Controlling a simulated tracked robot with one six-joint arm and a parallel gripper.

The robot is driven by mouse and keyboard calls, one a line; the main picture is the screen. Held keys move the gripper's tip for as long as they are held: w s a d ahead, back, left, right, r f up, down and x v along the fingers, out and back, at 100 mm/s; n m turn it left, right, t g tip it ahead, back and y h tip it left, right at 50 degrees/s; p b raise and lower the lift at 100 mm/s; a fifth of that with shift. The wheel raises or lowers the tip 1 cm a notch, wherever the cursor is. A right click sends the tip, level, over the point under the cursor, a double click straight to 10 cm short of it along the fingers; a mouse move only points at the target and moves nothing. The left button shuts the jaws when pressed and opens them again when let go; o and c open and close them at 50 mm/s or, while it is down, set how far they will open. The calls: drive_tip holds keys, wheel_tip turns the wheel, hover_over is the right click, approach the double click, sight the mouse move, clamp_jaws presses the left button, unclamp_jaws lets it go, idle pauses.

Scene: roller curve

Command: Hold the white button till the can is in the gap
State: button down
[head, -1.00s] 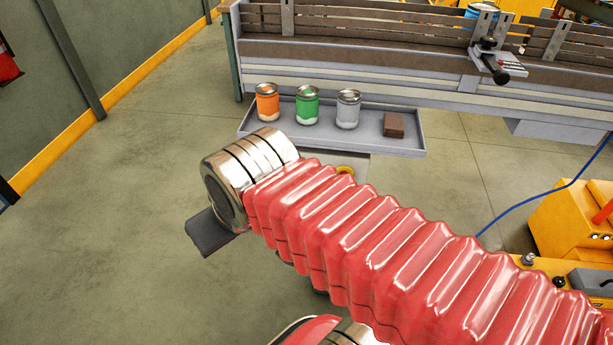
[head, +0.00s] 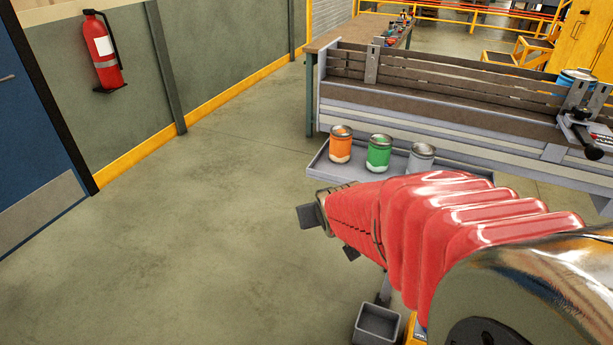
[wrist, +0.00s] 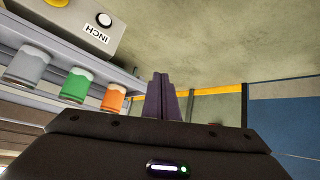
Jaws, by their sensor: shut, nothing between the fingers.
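The white button (wrist: 104,19) is on a grey box (wrist: 65,22) marked INCH, upside down at the upper left of the wrist view. In the head view my arm hides it. My gripper (wrist: 161,78) has its dark fingers together with nothing between them, to the right of the button and apart from it. A blue can (head: 577,76) stands at the right of the head view, partly hidden by metal brackets on the conveyor (head: 440,105). I cannot make out the gap.
A grey tray (head: 322,170) holds orange (head: 341,145), green (head: 379,153) and grey (head: 421,158) cans. A small grey bin (head: 378,324) is below my arm. A fire extinguisher (head: 103,52) hangs on the left wall. The floor at left is clear.

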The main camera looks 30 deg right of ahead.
drive_tip(key=w+d+f+t, duration=0.1)
drive_tip(key=w+d+f, duration=0.2)
drive_tip(key=d+f, duration=0.4)
drive_tip(key=s+d+f+m+t, duration=0.2)
drive_tip(key=s+f+m+t, duration=0.1)
drive_tip(key=f, duration=0.3)
drive_tip(key=s+d+f+m+t+y, duration=0.1)
drive_tip(key=s+d+f+m+t, duration=0.1)
drive_tip(key=f, duration=0.4)
drive_tip(key=shift+s+d+f+m+t, duration=0.2)
drive_tip(key=shift+s+f+m+t, duration=0.3)
drive_tip(key=shift+s+t, duration=0.45)
drive_tip(key=shift+r, duration=0.1)
drive_tip(key=w+d, duration=0.5)
drive_tip(key=d, duration=0.2)
drive_tip(key=shift+w, duration=0.15)
drive_tip(key=shift+w+d, duration=0.1)
idle(1.3)
drive_tip(key=shift+w+d, duration=0.2)
